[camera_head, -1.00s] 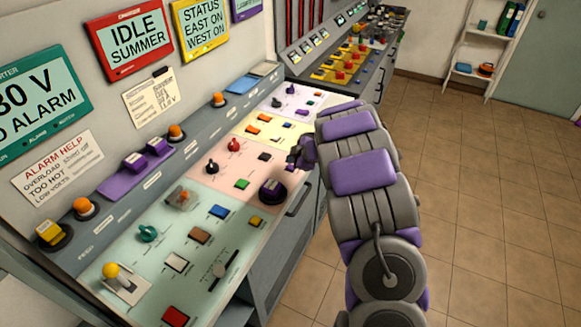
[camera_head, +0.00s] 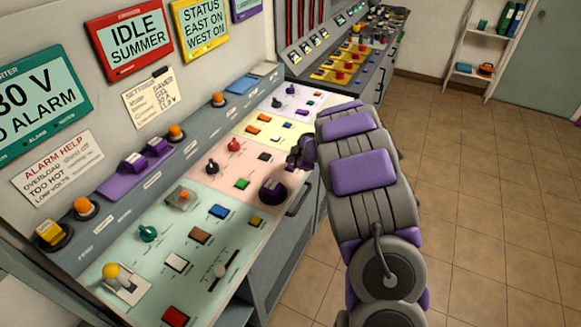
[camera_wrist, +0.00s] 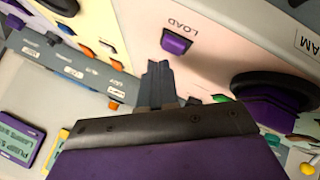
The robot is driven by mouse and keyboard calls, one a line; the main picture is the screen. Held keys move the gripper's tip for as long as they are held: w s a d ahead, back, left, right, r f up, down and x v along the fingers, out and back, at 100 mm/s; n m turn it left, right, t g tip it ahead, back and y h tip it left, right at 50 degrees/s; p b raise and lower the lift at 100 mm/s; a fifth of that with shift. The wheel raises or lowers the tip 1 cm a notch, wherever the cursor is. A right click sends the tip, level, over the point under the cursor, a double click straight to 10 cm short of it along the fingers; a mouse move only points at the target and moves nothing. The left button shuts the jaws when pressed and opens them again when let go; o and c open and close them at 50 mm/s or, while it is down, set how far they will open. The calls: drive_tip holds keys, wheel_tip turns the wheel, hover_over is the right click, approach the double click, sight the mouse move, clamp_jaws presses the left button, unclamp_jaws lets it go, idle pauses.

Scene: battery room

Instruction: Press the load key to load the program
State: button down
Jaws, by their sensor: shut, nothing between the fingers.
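The load key is a small purple key (camera_wrist: 177,42) on the pink panel (camera_wrist: 215,55) in the wrist view, with the word LOAD printed upside down above it. My gripper (camera_wrist: 160,68) is shut and empty, its grey fingertips just below the key in that picture. Whether they touch it I cannot tell. In the head view my gripper (camera_head: 297,157) is over the right edge of the pink panel (camera_head: 222,187), and the load key is hidden behind it.
A large purple knob with a dark ring (camera_head: 272,190) sits close by on the pink panel. It also shows in the wrist view (camera_wrist: 268,103). A green key (camera_head: 242,183) and a dark key (camera_head: 265,157) are to the left. Open floor (camera_head: 480,200) lies right of the desk.

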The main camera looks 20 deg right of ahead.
drive_tip(key=shift+f, duration=0.1)
drive_tip(key=shift+f, duration=0.25)
drive_tip(key=shift+s+f, duration=0.1)
drive_tip(key=shift+f, duration=0.35)
idle(0.9)
drive_tip(key=shift+r+p, duration=0.2)
drive_tip(key=shift+p, duration=0.25)
drive_tip(key=shift+r+p, duration=0.7)
drive_tip(key=shift+p, duration=0.25)
wheel_tip(320, 180, up, 5)
drive_tip(key=p, duration=0.6)
idle(0.5)
